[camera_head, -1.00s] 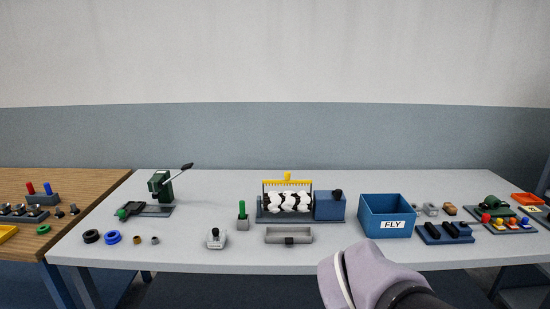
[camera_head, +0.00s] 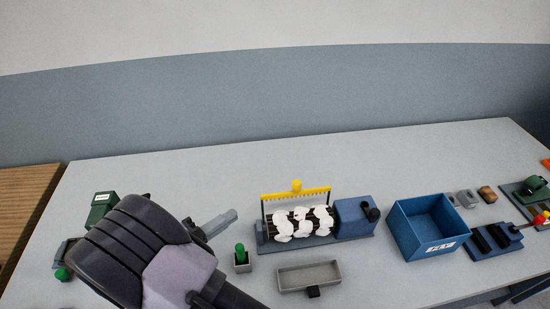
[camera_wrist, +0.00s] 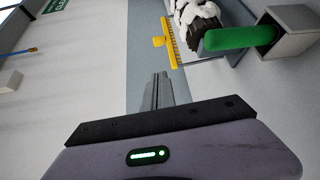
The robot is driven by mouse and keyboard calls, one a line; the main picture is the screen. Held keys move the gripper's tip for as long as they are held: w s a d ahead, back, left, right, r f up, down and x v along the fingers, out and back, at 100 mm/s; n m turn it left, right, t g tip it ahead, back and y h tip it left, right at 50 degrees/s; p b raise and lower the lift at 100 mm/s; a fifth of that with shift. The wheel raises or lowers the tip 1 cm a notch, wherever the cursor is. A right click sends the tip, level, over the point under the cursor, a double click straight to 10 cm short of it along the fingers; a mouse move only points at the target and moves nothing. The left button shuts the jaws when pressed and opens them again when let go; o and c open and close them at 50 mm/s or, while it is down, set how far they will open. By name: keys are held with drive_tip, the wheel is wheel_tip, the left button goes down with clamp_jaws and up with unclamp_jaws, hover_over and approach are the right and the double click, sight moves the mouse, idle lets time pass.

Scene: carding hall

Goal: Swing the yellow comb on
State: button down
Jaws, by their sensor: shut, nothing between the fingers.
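The yellow comb (camera_head: 310,193) stands upright over a roller machine (camera_head: 330,236), its teeth hanging behind white fibre tufts (camera_head: 303,224). A small yellow knob (camera_head: 296,185) sits on top of its bar. In the wrist view the comb (camera_wrist: 173,48) and its knob (camera_wrist: 158,41) show beyond my fingers, near the top. My gripper (camera_head: 228,220) is shut and empty, to the left of the comb and apart from it. Its closed fingers (camera_wrist: 160,80) point toward the comb's side of the picture in the wrist view.
A green peg in a grey block (camera_head: 242,261) stands left of the machine; it looms close in the wrist view (camera_wrist: 240,37). A grey tray (camera_head: 309,275) lies in front, a blue bin (camera_head: 426,228) to the right. The tabletop behind the machine is clear.

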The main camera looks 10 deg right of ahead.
sight(296, 188)
drive_tip(key=b+x, duration=0.3)
drive_tip(key=x, duration=1.6)
drive_tip(key=shift+d, duration=0.55)
drive_tip(key=shift+s, duration=0.2)
